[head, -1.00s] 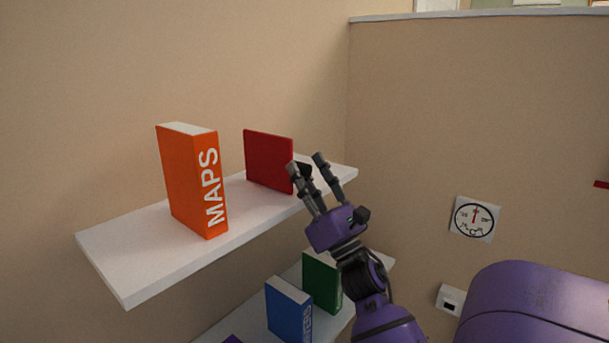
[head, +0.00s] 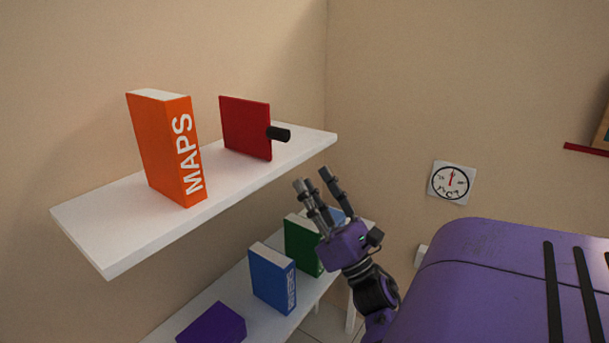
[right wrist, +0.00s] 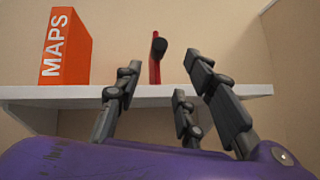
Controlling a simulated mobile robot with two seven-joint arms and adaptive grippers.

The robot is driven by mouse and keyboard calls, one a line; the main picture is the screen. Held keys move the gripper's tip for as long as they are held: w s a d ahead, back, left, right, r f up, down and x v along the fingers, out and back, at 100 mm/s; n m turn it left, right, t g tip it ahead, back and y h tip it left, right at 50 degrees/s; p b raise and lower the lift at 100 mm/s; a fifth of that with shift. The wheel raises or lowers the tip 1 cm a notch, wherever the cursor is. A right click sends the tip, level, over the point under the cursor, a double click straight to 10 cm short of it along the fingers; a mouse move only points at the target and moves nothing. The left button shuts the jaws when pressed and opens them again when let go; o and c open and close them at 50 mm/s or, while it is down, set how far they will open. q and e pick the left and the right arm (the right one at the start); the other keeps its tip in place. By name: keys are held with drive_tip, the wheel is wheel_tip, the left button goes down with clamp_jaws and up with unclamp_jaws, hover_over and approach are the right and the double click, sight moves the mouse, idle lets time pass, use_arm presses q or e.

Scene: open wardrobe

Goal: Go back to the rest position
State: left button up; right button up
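My right gripper (head: 317,180) is open and empty. In the head view it is in front of and below the right end of the upper white shelf (head: 115,235), apart from it. In the right wrist view its fingers (right wrist: 160,92) are spread with nothing between them. A red panel with a black knob (head: 245,128) stands upright on the upper shelf; it also shows edge-on in the right wrist view (right wrist: 155,60). My left gripper is in neither view.
An orange MAPS book (head: 165,148) stands on the upper shelf. The lower shelf (head: 235,300) holds a blue book (head: 270,278), a green book (head: 302,244) and a purple box (head: 212,324). A round dial (head: 451,182) hangs on the right wall.

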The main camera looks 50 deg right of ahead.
idle(0.6)
drive_tip(key=s+a+f+m+g+h+p, duration=0.15)
drive_tip(key=a+f+m+g, duration=0.25)
drive_tip(key=f+m, duration=0.6)
drive_tip(key=w+a+f+m+g+p, duration=0.1)
drive_tip(key=a+f+m+g+p, duration=0.3)
drive_tip(key=f+m, duration=0.65)
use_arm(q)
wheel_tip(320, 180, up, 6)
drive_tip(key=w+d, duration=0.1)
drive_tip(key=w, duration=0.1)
use_arm(e)
drive_tip(key=s+a+f+m+g+y, duration=0.5)
drive_tip(key=s+a+f+m+g, duration=0.5)
drive_tip(key=s+a+f, duration=0.9)
wheel_tip(320, 180, down, 4)
drive_tip(key=shift+s+r+m, duration=0.15)
drive_tip(key=shift+s+m, duration=0.2)
drive_tip(key=shift+s, duration=0.75)
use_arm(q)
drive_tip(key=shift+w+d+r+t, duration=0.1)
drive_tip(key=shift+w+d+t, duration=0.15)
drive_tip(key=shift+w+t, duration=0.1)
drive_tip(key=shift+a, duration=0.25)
